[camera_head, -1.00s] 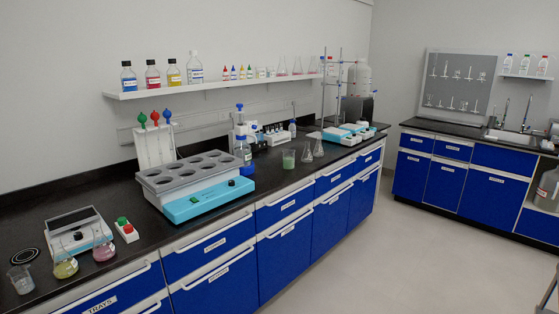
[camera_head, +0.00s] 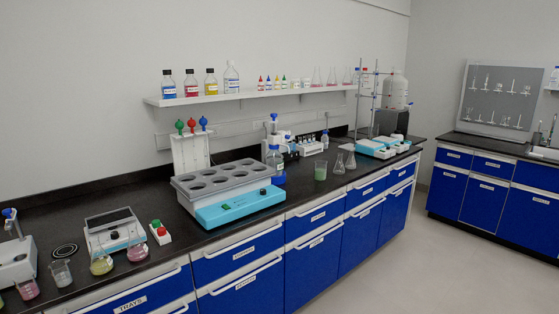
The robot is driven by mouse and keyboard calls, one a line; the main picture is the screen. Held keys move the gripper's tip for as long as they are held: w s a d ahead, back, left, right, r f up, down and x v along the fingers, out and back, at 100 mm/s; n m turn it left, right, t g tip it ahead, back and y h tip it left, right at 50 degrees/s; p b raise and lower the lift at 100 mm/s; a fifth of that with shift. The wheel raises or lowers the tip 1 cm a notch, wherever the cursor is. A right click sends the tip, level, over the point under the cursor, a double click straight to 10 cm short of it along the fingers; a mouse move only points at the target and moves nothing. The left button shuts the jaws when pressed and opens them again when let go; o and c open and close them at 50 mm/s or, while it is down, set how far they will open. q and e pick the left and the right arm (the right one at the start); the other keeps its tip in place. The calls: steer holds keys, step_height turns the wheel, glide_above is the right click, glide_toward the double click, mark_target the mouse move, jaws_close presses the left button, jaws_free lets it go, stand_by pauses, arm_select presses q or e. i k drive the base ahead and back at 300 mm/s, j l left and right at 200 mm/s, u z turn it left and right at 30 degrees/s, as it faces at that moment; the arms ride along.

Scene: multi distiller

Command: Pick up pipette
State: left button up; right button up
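A white stand (camera_head: 190,154) at the back of the black bench appears to hold pipettes, upright in a row. The stems are too small to make out. The stand is behind a grey and turquoise multi-well heating bath (camera_head: 240,211), which covers its lower right part. Neither of my grippers is in view.
A balance (camera_head: 112,232), a red-green button box (camera_head: 160,233) and flasks (camera_head: 102,262) stand on the left bench. A beaker (camera_head: 61,273) is near the front edge. A bottle shelf (camera_head: 250,94) hangs above. Open floor (camera_head: 400,260) lies at right.

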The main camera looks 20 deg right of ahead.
mark_target(204, 121)
steer(key=l+u, duration=0.1)
steer(key=u, duration=0.3)
steer(key=i+l+u, duration=0.1)
steer(key=u, duration=0.3)
steer(key=l+u, duration=0.25)
steer(key=l, duration=0.45)
steer(key=l+u, duration=0.3)
steer(key=l, duration=0.4)
steer(key=k+l+u, duration=0.25)
steer(key=l, duration=0.4)
steer(key=i+l, duration=0.05)
steer(key=i, duration=0.05)
